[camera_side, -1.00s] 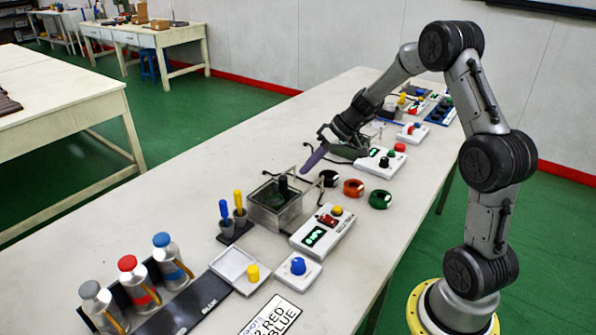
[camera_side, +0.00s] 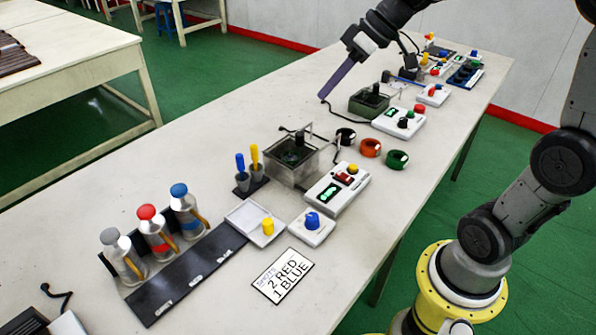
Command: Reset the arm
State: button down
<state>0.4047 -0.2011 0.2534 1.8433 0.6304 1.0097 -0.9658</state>
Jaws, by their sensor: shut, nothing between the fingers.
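My gripper (camera_side: 341,80) points down and to the left above the far half of the white table (camera_side: 222,113). Its long purple-grey fingers are together, with nothing between them. The fingertips are behind the metal-framed bath (camera_side: 297,177) and to the left of a dark green box (camera_side: 369,101). From this angle I cannot tell how high the tips are above the table. My upper arm leaves the top of the picture, and my yellow base ring stands at the lower right.
Three capped bottles (camera_side: 187,211) stand by a black strip (camera_side: 171,283) at the near left. A control box (camera_side: 336,193) and coloured tape rings (camera_side: 370,148) lie mid-table. More devices crowd the far end. The table's left side is largely clear.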

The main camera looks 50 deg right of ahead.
jog(key=s+a+r+n+h, duration=0.1)
jog(key=s+a, duration=0.5)
jog(key=s, duration=0.2)
jog(key=s+d+f+m+h, duration=0.2)
jog(key=s+f+m+h, duration=0.1)
jog(key=s, duration=0.9)
notch_tip(320, 180, down, 3)
jog(key=shift+d+r+m, duration=0.15)
jog(key=shift+d+m, duration=0.05)
jog(key=shift+m, duration=0.4)
